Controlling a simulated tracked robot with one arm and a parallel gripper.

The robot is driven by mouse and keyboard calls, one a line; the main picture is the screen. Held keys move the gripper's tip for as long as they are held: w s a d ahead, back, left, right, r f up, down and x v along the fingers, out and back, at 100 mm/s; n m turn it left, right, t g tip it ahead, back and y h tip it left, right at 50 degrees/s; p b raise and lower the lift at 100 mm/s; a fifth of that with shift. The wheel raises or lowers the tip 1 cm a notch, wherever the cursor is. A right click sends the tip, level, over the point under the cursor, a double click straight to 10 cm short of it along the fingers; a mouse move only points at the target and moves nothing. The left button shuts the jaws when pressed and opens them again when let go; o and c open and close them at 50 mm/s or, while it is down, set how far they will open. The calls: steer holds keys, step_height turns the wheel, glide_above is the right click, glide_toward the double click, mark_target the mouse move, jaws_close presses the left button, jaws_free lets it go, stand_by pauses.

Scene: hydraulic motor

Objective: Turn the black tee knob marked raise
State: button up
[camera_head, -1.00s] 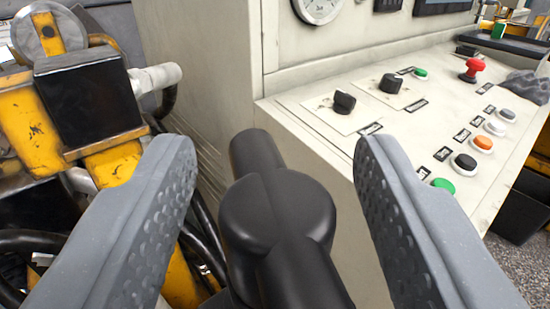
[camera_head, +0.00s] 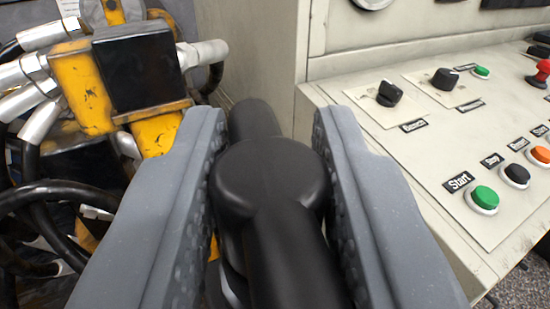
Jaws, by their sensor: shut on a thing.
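A black tee-shaped knob (camera_head: 268,180) stands in the middle of the head camera view. One arm of the tee points away from me and one toward me. My gripper (camera_head: 272,135) has a grey ridged finger on each side of the knob. The fingers are shut on its round middle. The base under the knob is mostly hidden by the knob and the fingers. No "raise" mark can be read in this view.
A cream control panel (camera_head: 420,150) on the right carries two small black rotary knobs (camera_head: 390,93), a green Start button (camera_head: 484,198) and other buttons. Yellow machinery (camera_head: 82,92) with a black block and hoses (camera_head: 45,200) is on the left.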

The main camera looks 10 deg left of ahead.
steer(key=shift+a+r+n+y+b, duration=0.1)
steer(key=shift+n+y+b, duration=0.2)
steer(key=shift+y+b, duration=0.1)
steer(key=o, duration=1)
steer(key=shift+s, duration=0.15)
steer(key=shift+s, duration=0.3)
steer(key=b+v, duration=0.1)
steer(key=v, duration=1.2)
